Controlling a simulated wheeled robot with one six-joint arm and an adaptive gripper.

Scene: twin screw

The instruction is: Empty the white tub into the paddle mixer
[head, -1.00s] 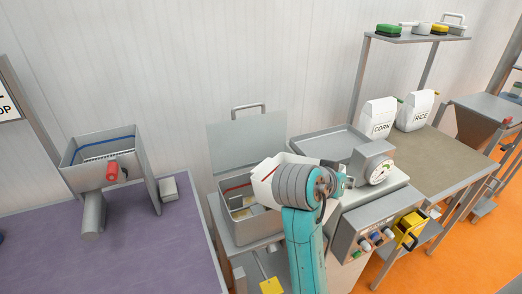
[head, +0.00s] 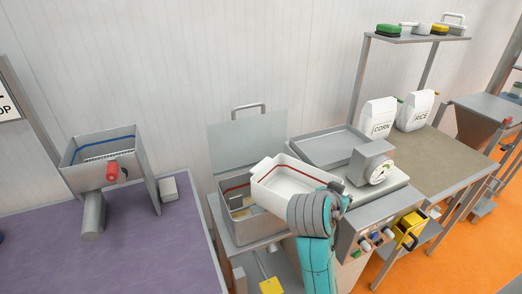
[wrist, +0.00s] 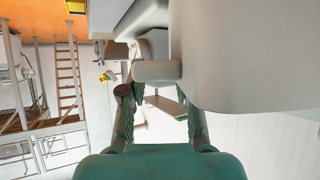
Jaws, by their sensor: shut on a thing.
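The white tub (head: 291,183) is held at its right end by my gripper, over the right side of the paddle mixer (head: 258,231). Its opening faces mostly up and its visible inside looks bare. The mixer is a steel box with its lid (head: 245,146) raised and a red line inside; some pale stuff shows in it, partly hidden by the tub. In the wrist view my gripper (wrist: 160,95) is shut on the tub's handle (wrist: 157,70), with the tub's pale wall filling the upper right. In the head view my arm hides the fingers.
A dial scale (head: 374,166) and a steel tray (head: 327,147) stand right of the tub. Corn (head: 379,119) and rice (head: 418,110) bags stand on the bench behind. Another steel hopper machine (head: 103,158) stands on the purple table (head: 150,240), left.

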